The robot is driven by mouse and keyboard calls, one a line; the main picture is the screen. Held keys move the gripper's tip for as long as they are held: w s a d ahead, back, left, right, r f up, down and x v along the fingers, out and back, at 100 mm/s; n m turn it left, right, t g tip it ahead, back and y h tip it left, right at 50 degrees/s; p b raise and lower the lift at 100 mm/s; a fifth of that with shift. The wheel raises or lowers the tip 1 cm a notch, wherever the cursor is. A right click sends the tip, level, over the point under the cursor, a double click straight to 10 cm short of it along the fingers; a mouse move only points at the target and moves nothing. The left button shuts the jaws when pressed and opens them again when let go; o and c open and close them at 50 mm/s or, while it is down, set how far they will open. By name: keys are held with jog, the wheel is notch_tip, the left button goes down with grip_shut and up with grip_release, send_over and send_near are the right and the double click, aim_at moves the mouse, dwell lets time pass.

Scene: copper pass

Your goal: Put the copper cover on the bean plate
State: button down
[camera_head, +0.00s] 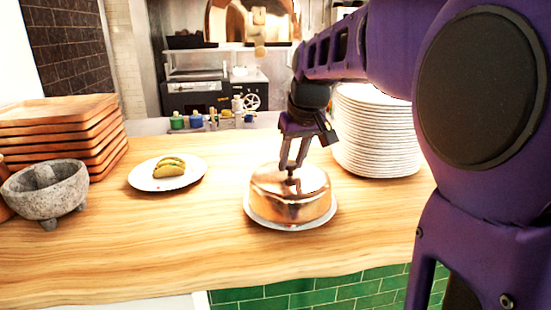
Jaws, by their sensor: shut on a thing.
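The copper cover (277,202) is a shiny round dome with a small knob on top. It sits over a white plate (262,222) near the front of the wooden counter, and the plate's rim shows around its lower edge. Whether the cover rests fully on the plate cannot be told for sure. Any beans on this plate are hidden under the cover. My gripper (291,172) points down from above and is shut on the cover's knob.
A white plate with tacos (140,180) stands to the left. A stone mortar (45,195) and stacked wooden trays (60,128) are at the far left. A tall stack of white plates (375,140) stands close behind my gripper on the right. The front counter is clear.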

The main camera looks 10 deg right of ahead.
grip_release()
dwell(0.6)
jog(key=shift+r+p, duration=2.2)
jog(key=shift+r, duration=0.4)
jog(key=shift+f, duration=0.1)
